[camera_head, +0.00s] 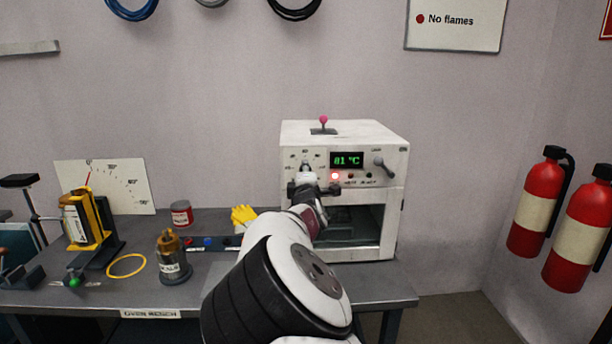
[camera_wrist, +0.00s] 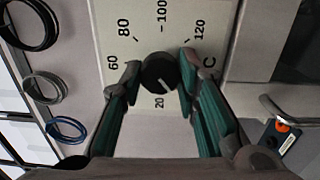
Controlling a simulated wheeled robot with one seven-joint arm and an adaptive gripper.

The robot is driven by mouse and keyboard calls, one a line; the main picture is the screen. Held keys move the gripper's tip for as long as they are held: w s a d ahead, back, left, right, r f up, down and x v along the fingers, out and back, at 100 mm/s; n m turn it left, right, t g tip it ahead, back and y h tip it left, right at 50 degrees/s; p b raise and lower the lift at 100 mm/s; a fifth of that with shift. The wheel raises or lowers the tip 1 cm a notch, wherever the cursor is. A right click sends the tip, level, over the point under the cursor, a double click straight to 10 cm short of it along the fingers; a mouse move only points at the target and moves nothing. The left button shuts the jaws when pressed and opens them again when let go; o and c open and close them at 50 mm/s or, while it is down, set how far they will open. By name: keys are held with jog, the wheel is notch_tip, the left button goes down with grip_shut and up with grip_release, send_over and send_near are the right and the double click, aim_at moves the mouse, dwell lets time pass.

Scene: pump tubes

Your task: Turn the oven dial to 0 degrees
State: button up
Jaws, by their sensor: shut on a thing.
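The white oven (camera_head: 345,135) stands on the bench, with a green display (camera_head: 347,160) that appears to read 81 °C and a lit red light beside it. In the wrist view the black oven dial (camera_wrist: 160,70) sits between my gripper's fingertips (camera_wrist: 159,76), which press on it from both sides. The dial has a white pointer line, but its exact setting is hard to read. Marks 20, 60, 80, 100 and 120 show around it; the 0 mark is not visible. In the head view my gripper (camera_head: 312,185) reaches the panel's left part and partly covers the dial.
A lever (camera_head: 382,166) is right of the display, and a pink-knobbed stick (camera_head: 323,121) stands on the oven top. The oven's front below the panel is open. A yellow glove (camera_head: 243,214), red can (camera_head: 181,213) and brown bottle (camera_head: 172,258) are left on the bench (camera_head: 215,291).

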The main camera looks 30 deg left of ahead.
jog(key=shift+f+n, duration=0.1)
jog(key=shift+n, duration=0.6)
jog(key=o, duration=1.2)
jog(key=shift+c, duration=0.2)
jog(key=v, duration=1.2)
jog(key=shift+w, duration=0.1)
